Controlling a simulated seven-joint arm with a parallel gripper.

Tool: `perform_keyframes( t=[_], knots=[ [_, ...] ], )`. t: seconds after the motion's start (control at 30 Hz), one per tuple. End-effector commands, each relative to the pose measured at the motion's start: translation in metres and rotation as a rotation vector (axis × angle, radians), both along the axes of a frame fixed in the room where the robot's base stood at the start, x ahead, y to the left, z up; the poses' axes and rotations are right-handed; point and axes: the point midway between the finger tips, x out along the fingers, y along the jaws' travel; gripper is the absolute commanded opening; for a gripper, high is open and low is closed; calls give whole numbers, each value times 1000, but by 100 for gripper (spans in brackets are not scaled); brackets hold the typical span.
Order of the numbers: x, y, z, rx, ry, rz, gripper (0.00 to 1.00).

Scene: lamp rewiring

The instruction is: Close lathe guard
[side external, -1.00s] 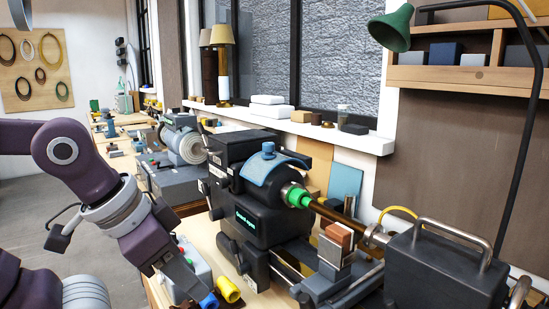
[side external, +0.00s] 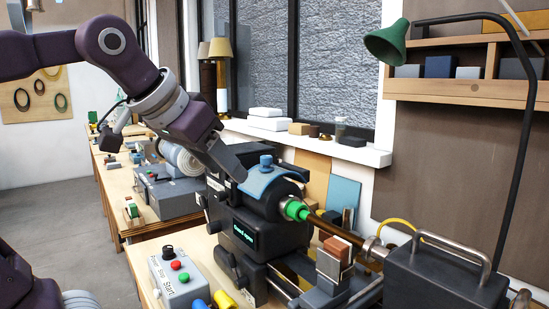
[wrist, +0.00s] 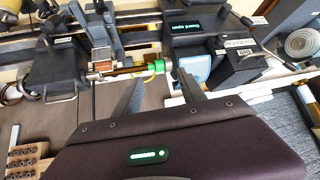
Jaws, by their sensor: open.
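The lathe guard (side external: 274,181) is a light blue curved cover with a blue knob (side external: 266,162) on top. It sits raised over the dark headstock, behind the green chuck (side external: 294,210). The headstock display (side external: 244,235) reads "Guard open", and it also shows in the wrist view (wrist: 186,27). My gripper (side external: 238,174) is by the left side of the guard in the side view; whether it touches cannot be told. In the wrist view my gripper's two fingers (wrist: 160,92) are spread apart with nothing seen held between them.
A control box (side external: 178,279) with red and green buttons stands at the front left of the lathe. A brown bar (side external: 325,225) runs from the chuck to the dark tailstock (side external: 445,275). A green lamp (side external: 387,43) on a black arm hangs at the right.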

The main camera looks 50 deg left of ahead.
Motion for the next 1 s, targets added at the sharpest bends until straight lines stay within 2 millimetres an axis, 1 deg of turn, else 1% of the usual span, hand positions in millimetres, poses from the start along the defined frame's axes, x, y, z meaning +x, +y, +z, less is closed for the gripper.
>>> perform_keyframes(
  t=[0.03, 0.1, 0.17, 0.2, 0.3, 0.4, 0.47, 0.53, 0.6, 0.63, 0.7, 0.77, 0.87, 1.0],
  knots=[
    [17, 15, -2, 18, -43, 38, 48],
    [43, 38, -2, 50, -126, 86, 48],
    [64, 59, -2, 83, -203, 120, 48],
    [79, 73, -2, 105, -260, 139, 48],
    [112, 107, -3, 161, -425, 156, 48],
    [135, 127, -5, 188, -608, 116, 48],
    [142, 129, -6, 180, -706, 75, 48],
    [144, 126, -5, 156, -796, 27, 48],
    [144, 124, -33, 147, -795, 26, 48],
    [144, 124, -39, 148, -797, 24, 48],
    [145, 123, -48, 153, -803, 22, 48],
    [147, 124, -50, 155, -806, 21, 48],
    [163, 128, -50, 158, -810, 18, 48],
    [190, 135, -50, 159, -810, 18, 48]
  ],
)
